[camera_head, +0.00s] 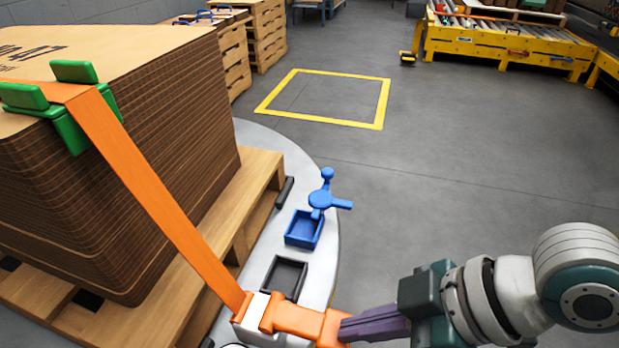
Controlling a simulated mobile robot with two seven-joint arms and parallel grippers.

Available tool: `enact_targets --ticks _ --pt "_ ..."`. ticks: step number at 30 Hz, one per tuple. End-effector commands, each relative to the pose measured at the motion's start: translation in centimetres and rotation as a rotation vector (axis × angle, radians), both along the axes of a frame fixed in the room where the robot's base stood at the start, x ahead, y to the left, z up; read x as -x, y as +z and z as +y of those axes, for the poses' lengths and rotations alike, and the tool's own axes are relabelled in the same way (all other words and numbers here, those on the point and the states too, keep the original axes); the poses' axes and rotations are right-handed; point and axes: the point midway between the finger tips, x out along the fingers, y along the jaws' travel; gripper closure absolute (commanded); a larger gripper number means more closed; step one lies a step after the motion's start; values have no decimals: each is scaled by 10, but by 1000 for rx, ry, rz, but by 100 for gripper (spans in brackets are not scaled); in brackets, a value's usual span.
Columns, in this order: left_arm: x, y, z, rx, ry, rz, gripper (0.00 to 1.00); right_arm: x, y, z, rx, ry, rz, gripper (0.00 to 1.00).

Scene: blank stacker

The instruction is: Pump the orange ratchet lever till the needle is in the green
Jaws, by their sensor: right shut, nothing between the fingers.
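The orange ratchet lever (298,320) sticks out to the right from a white ratchet body (256,306) at the bottom of the head view. An orange strap (160,200) runs from the ratchet up over a stack of brown cardboard sheets (190,110). My right gripper (347,328) comes in from the lower right. Its purple fingers are shut with nothing between them, and their tips are at the lever's outer end, touching or very close to it. No needle or green zone can be made out; the area below the ratchet is cut off by the frame. My left gripper is not in view.
The stack sits on a wooden pallet (262,172) with green corner guards (75,130) under the strap. Floor to the right is clear.

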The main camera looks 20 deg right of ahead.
Motion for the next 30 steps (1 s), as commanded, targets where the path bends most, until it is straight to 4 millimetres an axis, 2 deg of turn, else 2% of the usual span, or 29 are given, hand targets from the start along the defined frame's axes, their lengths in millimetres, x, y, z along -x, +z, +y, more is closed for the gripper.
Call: enact_targets --ticks 1,5,9,16,21,30 --pt "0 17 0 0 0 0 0 2 16 1 -1 0 3 100" --pt "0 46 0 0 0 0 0 1 44 7 -9 -4 -3 100" --pt "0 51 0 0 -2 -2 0 17 59 -19 -5 -3 -5 100" --pt "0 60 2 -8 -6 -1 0 35 85 -46 -10 -4 -9 100" --pt "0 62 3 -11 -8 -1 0 42 94 -55 -13 -4 -11 100" --pt "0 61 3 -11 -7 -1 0 43 96 -57 -16 -6 -12 100"
